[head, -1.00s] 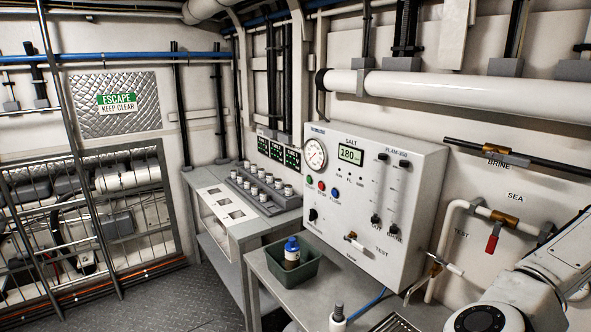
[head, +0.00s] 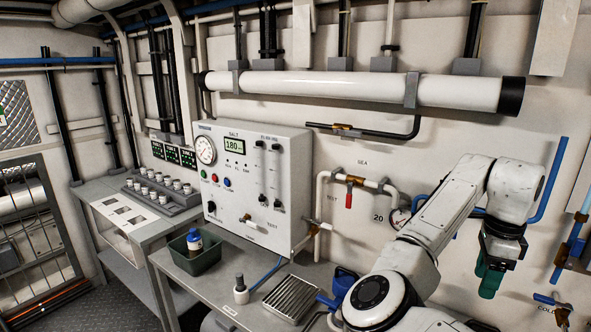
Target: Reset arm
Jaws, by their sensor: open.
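My arm rises at the right of the head view and bends over. My gripper (head: 490,278) hangs down from its end, in front of the pale wall and to the right of the bench. Its tips look dark green. It is open, and I see nothing held between its fingers. The gap between the fingers is hard to make out from this side.
A bench carries a green bin (head: 194,258) with a blue-capped bottle (head: 194,240), a small white bottle (head: 241,291) and a ridged metal tray (head: 291,299). A control panel (head: 262,180) stands behind. Pipes and a red-handled valve (head: 349,200) line the wall.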

